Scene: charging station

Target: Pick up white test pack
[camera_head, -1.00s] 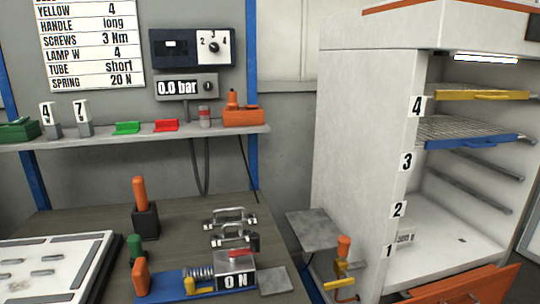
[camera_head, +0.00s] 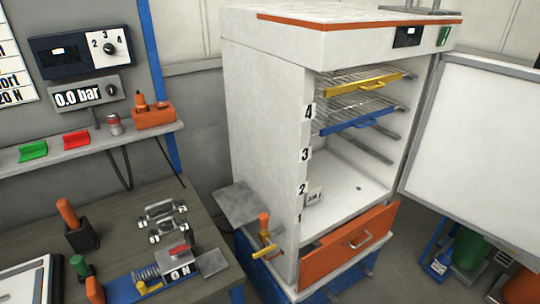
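Neither of my grippers shows in the head view.
Yellow-handled (camera_head: 375,84) and blue-handled (camera_head: 362,122) wire racks sit above the block. The cabinet door (camera_head: 480,150) stands open to the right. An orange drawer (camera_head: 350,243) is below, slightly out. A workbench (camera_head: 130,212) holds tools at left.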

